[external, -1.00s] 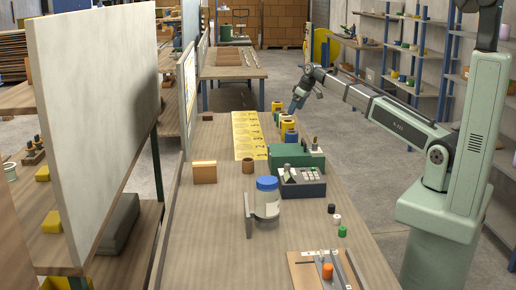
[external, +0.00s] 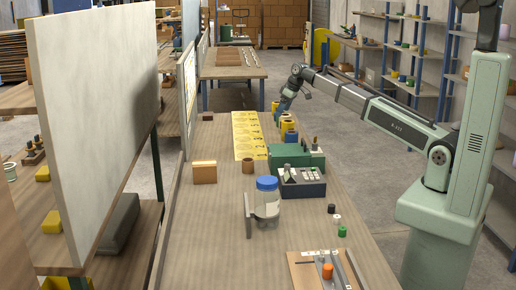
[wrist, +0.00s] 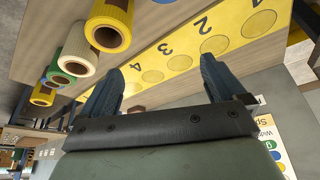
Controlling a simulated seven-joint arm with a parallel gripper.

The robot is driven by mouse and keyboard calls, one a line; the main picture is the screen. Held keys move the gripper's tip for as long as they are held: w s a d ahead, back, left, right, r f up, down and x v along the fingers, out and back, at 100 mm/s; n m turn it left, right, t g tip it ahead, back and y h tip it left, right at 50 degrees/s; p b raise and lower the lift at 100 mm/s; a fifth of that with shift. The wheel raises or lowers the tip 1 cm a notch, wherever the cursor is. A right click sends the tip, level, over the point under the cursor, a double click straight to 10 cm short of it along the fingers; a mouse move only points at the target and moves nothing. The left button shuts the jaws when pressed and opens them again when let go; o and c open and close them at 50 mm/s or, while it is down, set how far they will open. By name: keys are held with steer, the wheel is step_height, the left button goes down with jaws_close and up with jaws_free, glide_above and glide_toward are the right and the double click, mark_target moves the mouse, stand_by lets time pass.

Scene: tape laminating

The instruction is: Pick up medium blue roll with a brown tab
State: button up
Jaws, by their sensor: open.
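A row of rolls stands along the right edge of the table. A blue roll (external: 291,136) shows at its near end in the external view, next to a yellow roll (external: 288,124). I cannot make out a brown tab on it. In the wrist view a blue roll (wrist: 52,76) sits at the left, partly hidden among the others, and a sliver of blue shows at the top edge. My gripper (external: 279,110) is over the far end of the row; in the wrist view my gripper (wrist: 160,68) is open, with nothing between its fingers.
A yellow numbered mat (external: 247,140) lies left of the rolls. A yellow roll (wrist: 110,24) and a cream roll (wrist: 78,62) stand close together. A green box (external: 289,155) and a blue-lidded jar (external: 267,198) stand nearer the camera.

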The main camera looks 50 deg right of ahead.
mark_target(291, 140)
steer(key=s+n+g, duration=0.1)
steer(key=n, duration=0.2)
steer(key=s+n+g, duration=0.1)
steer(key=n, duration=0.3)
steer(key=a+n+g+h, duration=0.1)
steer(key=n, duration=0.2)
steer(key=shift+s+f, duration=0.25)
steer(key=shift+s, duration=0.15)
steer(key=f+n, duration=0.2)
steer(key=f, duration=0.1)
steer(key=s+f+n+g, duration=0.1)
steer(key=f+n, duration=0.2)
steer(key=s+f+n, duration=0.1)
steer(key=f+n, duration=0.1)
steer(key=shift+d+f, duration=0.1)
steer(key=shift+f, duration=0.3)
steer(key=shift+s+f, duration=0.15)
steer(key=shift+f, duration=1.15)
steer(key=shift+s+f, duration=0.1)
steer(key=shift+f, duration=1.15)
steer(key=c, duration=1.1)
steer(key=shift+c, duration=0.2)
